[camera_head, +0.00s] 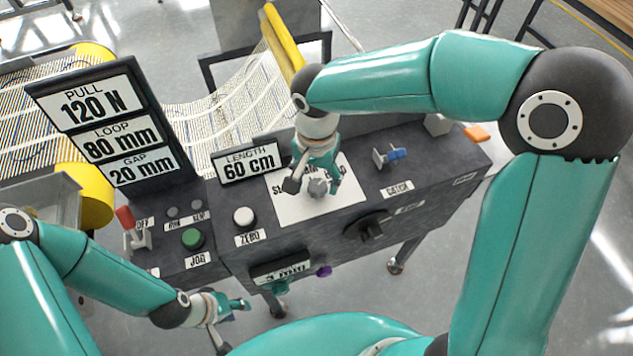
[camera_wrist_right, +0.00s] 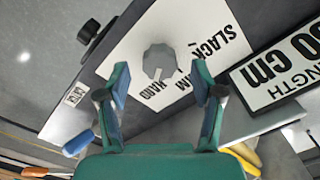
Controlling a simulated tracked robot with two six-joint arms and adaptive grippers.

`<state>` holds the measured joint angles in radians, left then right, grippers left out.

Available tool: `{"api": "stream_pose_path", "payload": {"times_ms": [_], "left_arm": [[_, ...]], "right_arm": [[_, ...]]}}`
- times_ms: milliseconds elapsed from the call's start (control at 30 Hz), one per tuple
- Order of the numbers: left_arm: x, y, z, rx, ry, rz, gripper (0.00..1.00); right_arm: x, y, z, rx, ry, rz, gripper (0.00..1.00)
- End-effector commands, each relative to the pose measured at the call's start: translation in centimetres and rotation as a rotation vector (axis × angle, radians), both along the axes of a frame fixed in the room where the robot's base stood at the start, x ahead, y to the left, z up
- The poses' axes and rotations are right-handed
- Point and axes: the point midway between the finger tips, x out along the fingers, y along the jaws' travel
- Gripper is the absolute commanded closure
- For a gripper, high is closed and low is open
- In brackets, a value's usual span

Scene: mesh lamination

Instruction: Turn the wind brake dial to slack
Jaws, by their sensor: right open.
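The wind brake dial is a grey faceted knob (camera_wrist_right: 160,62) on a white plate (camera_wrist_right: 120,55). Printed words by it include SLACK and HARD, with a third word partly readable between them. A small pale mark on its rim faces the HARD side. In the head view the dial (camera_head: 318,188) is partly covered by my right gripper (camera_head: 320,180). In the right wrist view my right gripper (camera_wrist_right: 160,82) is open, its blue-padded fingers apart and the dial just beyond and between the tips. My left gripper (camera_head: 236,306) hangs low before the console; its opening is unclear.
The LENGTH display (camera_head: 250,163) stands left of the plate, near my right fingers. A blue-tipped catch lever (camera_head: 392,155) and a black knob (camera_head: 374,227) are to the right. A white button (camera_head: 243,217), green button (camera_head: 193,238) and red-handled lever (camera_head: 126,218) are left.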

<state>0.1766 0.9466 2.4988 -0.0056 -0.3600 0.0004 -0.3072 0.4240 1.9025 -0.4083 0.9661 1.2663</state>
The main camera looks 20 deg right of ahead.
Motion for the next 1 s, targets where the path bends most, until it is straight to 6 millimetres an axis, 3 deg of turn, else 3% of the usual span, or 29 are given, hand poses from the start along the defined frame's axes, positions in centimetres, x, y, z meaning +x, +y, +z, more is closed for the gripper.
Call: {"api": "stream_pose_path", "payload": {"times_ms": [200,567,900,1000], "left_arm": [[0.0,0.0,0.1,0.0,0.0,0.0,0.6],[0.0,0.0,0.1,0.0,0.0,0.0,0.6],[0.0,0.0,0.1,0.0,0.0,0.0,0.6],[0.0,0.0,0.1,0.0,0.0,0.0,0.6]], "right_arm": [[0.0,0.0,-2.2,-0.001,0.001,0.001,0.34],[0.0,0.0,-2.6,0.0,0.0,0.001,0.34],[0.0,0.1,-2.6,0.001,-0.001,0.001,0.9],[0.0,0.1,-2.6,0.001,-0.001,0.002,0.94]]}}
